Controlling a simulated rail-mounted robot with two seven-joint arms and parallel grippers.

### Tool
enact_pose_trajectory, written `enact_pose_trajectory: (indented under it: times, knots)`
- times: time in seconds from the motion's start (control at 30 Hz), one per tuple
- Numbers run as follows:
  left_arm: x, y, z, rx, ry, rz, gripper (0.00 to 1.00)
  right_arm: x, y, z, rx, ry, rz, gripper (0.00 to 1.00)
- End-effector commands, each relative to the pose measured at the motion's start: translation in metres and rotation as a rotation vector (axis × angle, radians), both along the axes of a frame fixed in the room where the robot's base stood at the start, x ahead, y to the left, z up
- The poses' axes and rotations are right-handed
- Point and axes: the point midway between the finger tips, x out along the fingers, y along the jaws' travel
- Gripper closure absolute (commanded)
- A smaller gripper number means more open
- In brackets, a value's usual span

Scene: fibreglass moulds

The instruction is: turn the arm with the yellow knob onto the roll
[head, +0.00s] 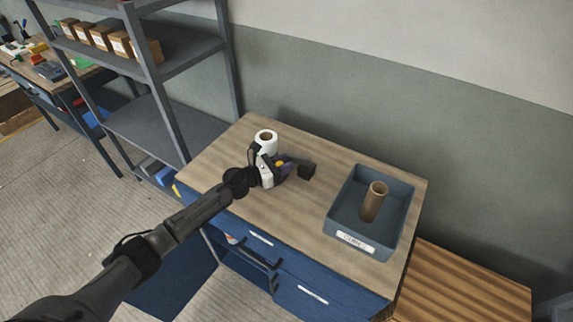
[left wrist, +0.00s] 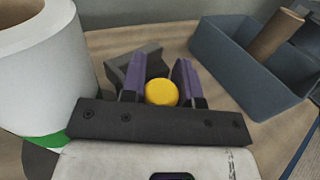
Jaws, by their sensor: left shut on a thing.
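The white roll (head: 266,138) stands upright on the workbench, just behind my left gripper. In the left wrist view the roll (left wrist: 40,75) fills the left side, with a green band low down. My left gripper (head: 284,166) is shut on the yellow knob (head: 280,163). In the left wrist view the knob (left wrist: 161,93) sits between the two purple fingers. A dark block (left wrist: 138,66) shows just beyond the fingers; it looks like part of the arm with the knob, mostly hidden. My right gripper is out of view.
A blue-grey bin (head: 343,222) with a label stands at the right of the workbench (head: 237,150); a brown cardboard tube (head: 374,198) stands in it. A grey shelf rack (head: 160,122) with boxes is at the left.

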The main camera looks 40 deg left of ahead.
Motion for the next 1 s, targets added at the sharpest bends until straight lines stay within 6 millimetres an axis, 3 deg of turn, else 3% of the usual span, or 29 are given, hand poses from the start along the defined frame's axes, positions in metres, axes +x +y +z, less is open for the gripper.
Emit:
enact_pose_trajectory:
  times: [0.1,0.13,0.37,0.73,1.0]
  knots:
    - [0.0,-0.001,0.0,-0.001,-0.001,-0.002,1.0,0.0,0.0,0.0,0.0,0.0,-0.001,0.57]
    - [0.0,-0.001,0.0,-0.001,-0.001,-0.002,0.68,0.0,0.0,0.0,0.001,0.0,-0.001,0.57]
    - [0.0,-0.001,0.0,0.0,-0.001,-0.001,0.46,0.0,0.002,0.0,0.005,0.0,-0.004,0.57]
    - [-0.006,0.002,-0.001,0.001,0.0,0.0,0.45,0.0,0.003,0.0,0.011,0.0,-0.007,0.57]
    - [-0.047,0.019,-0.003,0.003,0.002,-0.001,0.45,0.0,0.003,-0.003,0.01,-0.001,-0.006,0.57]
